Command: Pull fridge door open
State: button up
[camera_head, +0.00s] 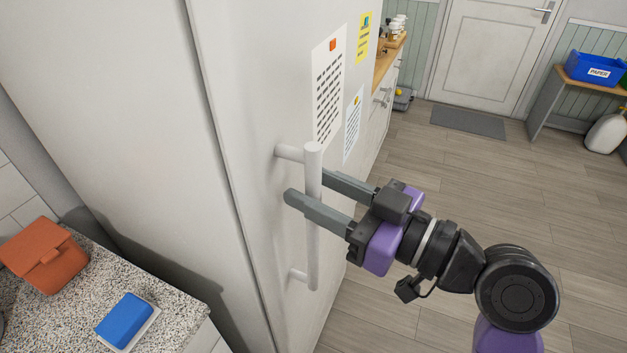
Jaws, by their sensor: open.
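The fridge (150,110) is tall and white, and its door (258,90) looks shut against the body. A vertical white bar handle (313,255) stands off the door on two short posts. My gripper (305,185) reaches in from the right with its two grey fingers apart. One finger passes on the near side of the bar and the other on its far side, so the bar is between them. I cannot tell whether either finger touches the bar.
A speckled counter (60,318) at lower left holds an orange lidded bin (45,258) and a blue sponge-like block (124,318). Papers (328,85) hang on the fridge door. The wooden floor (450,190) to the right is open.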

jog(key=shift+w+a, duration=0.1)
jog(key=shift+a, duration=0.15)
grip_shut()
dwell(1.4)
